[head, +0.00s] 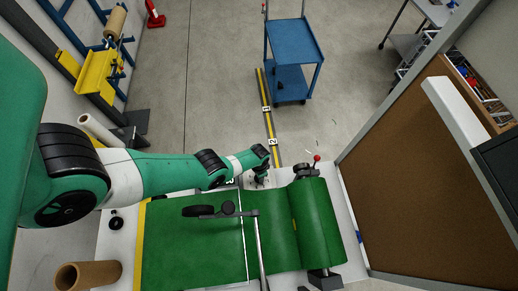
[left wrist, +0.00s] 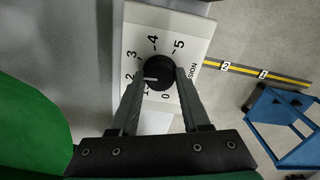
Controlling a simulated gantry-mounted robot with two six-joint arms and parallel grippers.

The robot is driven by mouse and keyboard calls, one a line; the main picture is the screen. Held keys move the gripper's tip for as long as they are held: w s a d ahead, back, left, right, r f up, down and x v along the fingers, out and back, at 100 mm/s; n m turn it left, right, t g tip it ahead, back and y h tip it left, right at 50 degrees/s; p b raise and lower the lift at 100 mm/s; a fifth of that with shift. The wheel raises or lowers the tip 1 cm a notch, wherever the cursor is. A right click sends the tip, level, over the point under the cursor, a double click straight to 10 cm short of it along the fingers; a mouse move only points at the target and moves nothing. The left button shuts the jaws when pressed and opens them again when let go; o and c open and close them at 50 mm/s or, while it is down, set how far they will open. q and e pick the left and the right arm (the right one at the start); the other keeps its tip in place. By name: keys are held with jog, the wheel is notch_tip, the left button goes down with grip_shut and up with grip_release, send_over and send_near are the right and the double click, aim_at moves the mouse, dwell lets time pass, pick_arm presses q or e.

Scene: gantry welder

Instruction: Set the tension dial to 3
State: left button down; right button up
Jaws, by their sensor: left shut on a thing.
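The tension dial is a round black knob (left wrist: 159,72) on a white plate (left wrist: 190,28) with the numbers 0 to 5, seen in the left wrist view. A short pale mark on the knob points left, roughly at the 2. My left gripper (left wrist: 160,75) is shut on the knob, one finger on each side. In the head view my left gripper (head: 261,178) reaches down at the far edge of the green-covered machine, and the knob is too small and covered to make out. My right gripper is not in view.
Green sheet (head: 190,245) covers the machine bed, with a dark roller arm (head: 228,209) above it. A red-knobbed lever (head: 317,158) stands right of my gripper. A blue cart (head: 292,42) stands beyond on open floor. A brown board (head: 420,170) is at right.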

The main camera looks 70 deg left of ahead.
pick_arm(q)
jog(key=m, duration=0.5)
dwell(0.5)
jog(key=shift+c, duration=1.9)
grip_release()
